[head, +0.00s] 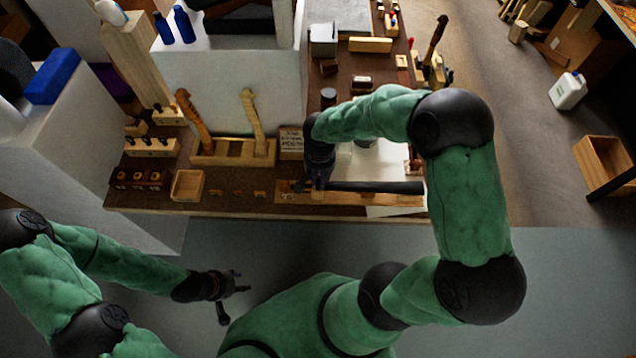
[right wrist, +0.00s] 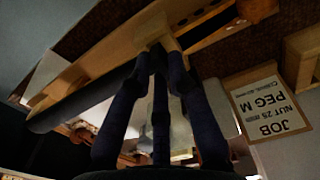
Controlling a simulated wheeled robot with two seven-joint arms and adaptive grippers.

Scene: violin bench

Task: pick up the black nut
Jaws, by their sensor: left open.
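I cannot make out the black nut for certain; the area at my right fingertips is small and dark. A long wooden piece with a black bar (head: 375,187) lies along the front of the bench. My right gripper (head: 319,184) reaches down at the left end of this bar. In the right wrist view my right fingers (right wrist: 160,55) come close together at the wooden piece (right wrist: 95,68), and they hide what is between them. My left gripper (head: 238,283) is open and empty, low in front of the bench, away from it.
A job card (head: 291,142) stands behind the right gripper; it reads PEG M and a nut size in the right wrist view (right wrist: 265,110). A wooden rack (head: 233,157) with two carved necks and an open wooden box (head: 187,185) are to the left. Small tan pieces (head: 238,193) lie between.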

